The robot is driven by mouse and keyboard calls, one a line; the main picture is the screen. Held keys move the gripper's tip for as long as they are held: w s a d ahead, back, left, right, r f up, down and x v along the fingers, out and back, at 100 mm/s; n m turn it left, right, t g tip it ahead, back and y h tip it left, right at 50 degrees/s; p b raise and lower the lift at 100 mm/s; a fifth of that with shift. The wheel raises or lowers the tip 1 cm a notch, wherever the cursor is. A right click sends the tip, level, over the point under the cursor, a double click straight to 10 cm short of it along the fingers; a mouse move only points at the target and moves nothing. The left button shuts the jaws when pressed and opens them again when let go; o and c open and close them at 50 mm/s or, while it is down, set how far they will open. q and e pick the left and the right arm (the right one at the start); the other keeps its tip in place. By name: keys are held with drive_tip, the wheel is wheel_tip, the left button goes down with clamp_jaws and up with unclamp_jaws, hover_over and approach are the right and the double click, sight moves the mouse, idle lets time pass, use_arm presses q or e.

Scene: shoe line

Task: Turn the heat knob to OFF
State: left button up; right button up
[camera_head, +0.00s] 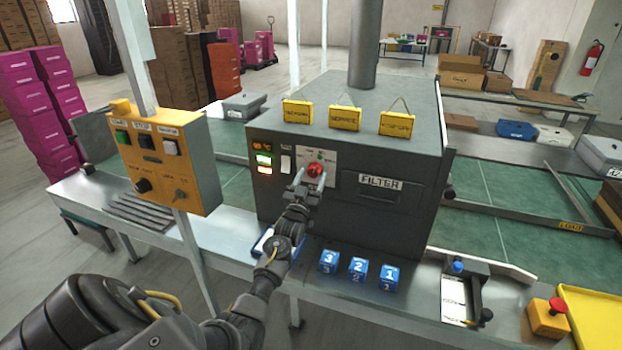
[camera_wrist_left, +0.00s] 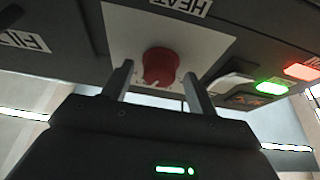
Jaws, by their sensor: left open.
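The heat knob (camera_head: 315,169) is a red round knob on a white plate on the front of the dark grey machine. My left gripper (camera_head: 308,186) is open in front of the knob. In the wrist view its two fingers stand on either side of the knob, with space showing beside it. I cannot tell whether the fingertips touch it. The knob's pointer setting is too small to read. My right gripper is not in view.
A white switch (camera_head: 286,163) and lit green and red indicators (camera_head: 264,160) are left of the knob. A FILTER drawer (camera_head: 380,188) is to the right. A yellow control box (camera_head: 165,160) stands left. Blue numbered blocks (camera_head: 357,269) sit on the bench below.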

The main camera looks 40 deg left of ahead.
use_arm(q)
drive_tip(key=c, duration=1)
drive_tip(key=shift+d+n, duration=0.1)
drive_tip(key=shift+n, duration=0.4)
drive_tip(key=n+y, duration=0.1)
drive_tip(key=n, duration=0.1)
drive_tip(key=n+g+y, duration=0.1)
drive_tip(key=n+y, duration=0.1)
drive_tip(key=n, duration=0.1)
drive_tip(key=shift+w+d+g, duration=0.1)
drive_tip(key=shift+d+g, duration=0.1)
drive_tip(key=shift+g, duration=0.1)
drive_tip(key=n+g+y, duration=0.1)
drive_tip(key=n, duration=0.4)
drive_tip(key=shift+d+r+g+y, duration=0.1)
drive_tip(key=shift+r+g+y, duration=0.05)
drive_tip(key=shift+g+y, duration=0.25)
drive_tip(key=n+g, duration=0.1)
drive_tip(key=n, duration=0.3)
drive_tip(key=shift+d+r+n+g+y+p, duration=0.1)
drive_tip(key=shift+d+n+g+y+p, duration=0.05)
drive_tip(key=shift+n+g+y+p, duration=0.2)
drive_tip(key=n+g, duration=0.2)
drive_tip(key=n, duration=0.2)
drive_tip(key=shift+r+n+p, duration=0.15)
drive_tip(key=shift+n+p, duration=0.1)
drive_tip(key=shift+p, duration=0.1)
drive_tip(key=shift+n, duration=0.3)
